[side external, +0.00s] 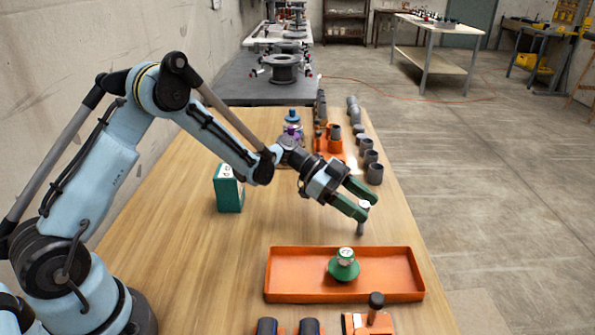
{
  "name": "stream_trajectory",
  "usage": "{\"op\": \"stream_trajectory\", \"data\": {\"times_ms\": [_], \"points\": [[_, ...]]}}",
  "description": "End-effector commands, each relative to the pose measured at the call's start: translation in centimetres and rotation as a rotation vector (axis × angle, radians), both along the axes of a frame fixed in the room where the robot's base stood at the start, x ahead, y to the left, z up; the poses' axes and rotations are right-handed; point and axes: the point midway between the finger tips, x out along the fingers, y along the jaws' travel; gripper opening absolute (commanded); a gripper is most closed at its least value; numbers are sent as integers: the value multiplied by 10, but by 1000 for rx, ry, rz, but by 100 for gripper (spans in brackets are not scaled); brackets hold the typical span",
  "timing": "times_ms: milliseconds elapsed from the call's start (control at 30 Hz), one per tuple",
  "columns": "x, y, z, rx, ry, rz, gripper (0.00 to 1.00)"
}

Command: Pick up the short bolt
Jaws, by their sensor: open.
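The short bolt (360,229) appears to be the small grey upright piece with a pale round top on the wooden table, just behind the orange tray. My gripper (368,205) has two green fingers and is open, tilted down to the right. Its fingertips are at the bolt's upper end, with the pale top showing between them. I cannot tell whether either finger touches the bolt. The foot of the bolt shows below the nearer finger.
A green box (229,191) stands at left. Grey pipe fittings (375,174) line the right edge, beside orange holders (329,147). Dark-topped parts (376,301) stand in front. The table's middle is clear.

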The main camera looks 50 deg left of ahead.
Motion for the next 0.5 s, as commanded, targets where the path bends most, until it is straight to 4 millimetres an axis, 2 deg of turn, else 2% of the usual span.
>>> {"op": "stream_trajectory", "data": {"times_ms": [33, 167, 433, 500], "points": [[2, -8, -3, 0, 1, -4, 55], [5, -18, -8, 1, 2, -1, 55], [6, -20, -9, 1, 1, 1, 55], [6, -20, -9, 1, 1, 0, 46]]}}
